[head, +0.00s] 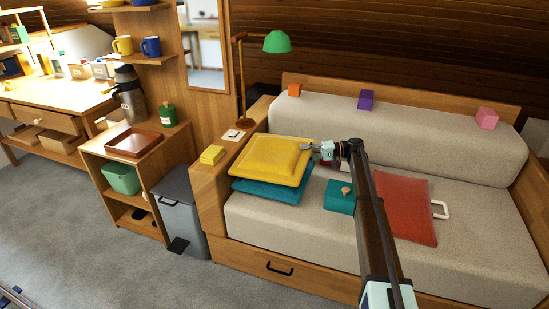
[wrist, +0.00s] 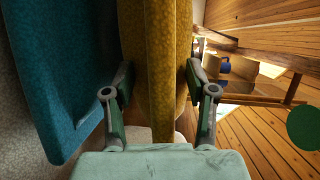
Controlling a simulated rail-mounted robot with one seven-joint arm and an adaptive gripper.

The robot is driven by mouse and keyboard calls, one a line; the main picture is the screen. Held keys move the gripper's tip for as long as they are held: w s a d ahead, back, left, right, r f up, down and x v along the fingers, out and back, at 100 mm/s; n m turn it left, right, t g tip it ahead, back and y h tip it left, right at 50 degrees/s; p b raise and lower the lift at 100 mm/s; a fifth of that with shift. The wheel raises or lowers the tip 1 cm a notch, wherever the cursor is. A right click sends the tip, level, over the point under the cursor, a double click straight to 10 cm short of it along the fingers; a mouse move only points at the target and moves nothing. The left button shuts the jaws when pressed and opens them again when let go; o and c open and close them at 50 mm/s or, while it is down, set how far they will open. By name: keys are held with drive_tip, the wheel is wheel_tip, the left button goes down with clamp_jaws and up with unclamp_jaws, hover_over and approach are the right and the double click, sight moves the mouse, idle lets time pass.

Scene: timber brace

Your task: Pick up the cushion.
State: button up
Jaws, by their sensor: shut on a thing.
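A yellow cushion (head: 270,158) lies on top of a teal cushion (head: 268,190) at the left end of the sofa. My gripper (head: 313,149) is at the yellow cushion's right edge. In the wrist view the gripper (wrist: 158,88) has one finger on each side of the yellow cushion (wrist: 162,50) and is shut on its edge. The teal cushion (wrist: 60,70) is beside the left finger in that view, with a gap between the two cushions towards their edges.
The sofa seat (head: 300,222) also holds a teal box (head: 339,198) and a red bag (head: 404,207) with a white handle. Orange, purple (head: 366,99) and pink blocks sit on the backrest.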

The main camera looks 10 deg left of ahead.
drive_tip(key=shift+r, duration=0.15)
wheel_tip(320, 180, up, 30)
drive_tip(key=p, duration=0.6)
drive_tip(key=shift+p, duration=0.35)
